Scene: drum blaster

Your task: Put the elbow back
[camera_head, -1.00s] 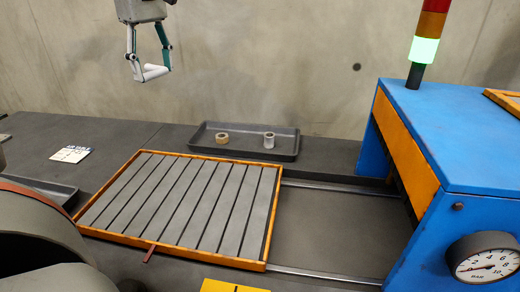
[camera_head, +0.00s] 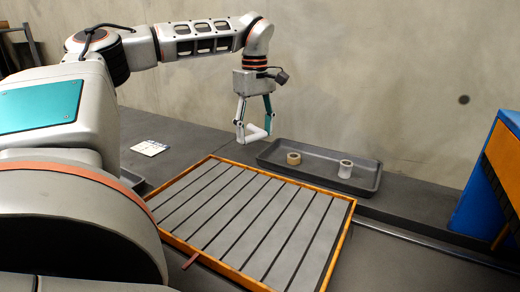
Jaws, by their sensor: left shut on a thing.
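My left gripper (camera_head: 254,122) is shut on the elbow (camera_head: 257,133), a small white bent piece between its fingertips. It holds the elbow up, just left of the dark grey tray (camera_head: 283,148) in the picture and above the far edge of the slatted rack. In that tray stand a tan ring (camera_head: 293,158) at the left and a pale grey, short cylindrical piece (camera_head: 345,169) to the right of it. My right gripper is not in view.
The orange-framed slatted rack (camera_head: 262,219) lies empty in front of the tray. A blue machine (camera_head: 483,205) stands at the right edge, with a metal rail (camera_head: 425,240) running towards it. A white card (camera_head: 150,148) lies on the dark bench at the left.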

